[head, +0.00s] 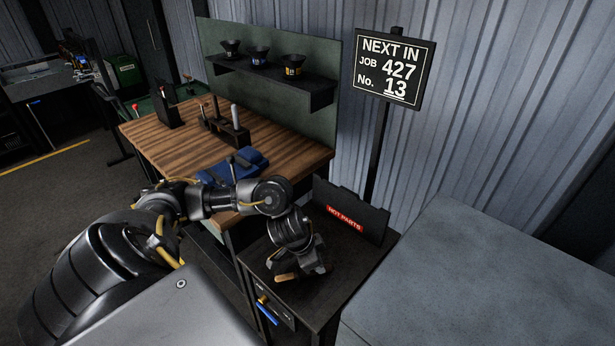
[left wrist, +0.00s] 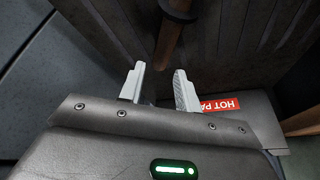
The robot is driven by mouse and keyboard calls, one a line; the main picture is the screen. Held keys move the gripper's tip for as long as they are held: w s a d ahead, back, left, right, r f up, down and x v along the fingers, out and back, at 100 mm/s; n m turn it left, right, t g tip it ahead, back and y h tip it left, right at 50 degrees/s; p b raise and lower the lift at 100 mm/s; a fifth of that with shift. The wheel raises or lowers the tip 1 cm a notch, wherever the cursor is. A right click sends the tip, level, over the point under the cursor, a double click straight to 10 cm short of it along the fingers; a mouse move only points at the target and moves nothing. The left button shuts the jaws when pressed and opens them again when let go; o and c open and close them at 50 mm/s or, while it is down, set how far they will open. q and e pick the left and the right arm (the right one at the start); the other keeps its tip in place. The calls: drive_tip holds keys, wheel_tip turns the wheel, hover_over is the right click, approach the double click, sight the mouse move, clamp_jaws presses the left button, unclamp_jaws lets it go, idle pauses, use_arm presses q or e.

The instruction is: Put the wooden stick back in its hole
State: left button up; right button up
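The wooden stick (head: 287,277) is a short brown piece that shows beside my left gripper (head: 312,270), low over the dark stand with the HOT PARTS sign. In the left wrist view the stick (left wrist: 168,42) runs down from a dark collar at the top edge, its lower end close to the gap between the fingertips. My left gripper (left wrist: 159,70) is open there, with a clear gap between its two pale fingers. I cannot tell whether the stick touches a finger. I cannot make out its hole in either view. My right gripper is not in view.
The dark stand (head: 318,308) has a raised back panel (head: 352,212) and a blue-handled item (head: 267,312) on its front. A wooden workbench (head: 165,148) with tools and a blue object (head: 245,160) stands behind my arm. A large grey surface (head: 480,280) lies at right.

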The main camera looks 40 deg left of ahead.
use_arm(q)
drive_tip(key=b+x, duration=0.1)
drive_tip(key=x, duration=0.4)
drive_tip(key=shift+a, duration=0.15)
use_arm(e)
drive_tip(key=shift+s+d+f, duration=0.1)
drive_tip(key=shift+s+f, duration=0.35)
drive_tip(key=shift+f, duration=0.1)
use_arm(q)
drive_tip(key=shift+c, duration=0.4)
clamp_jaws()
drive_tip(key=shift+r, duration=0.1)
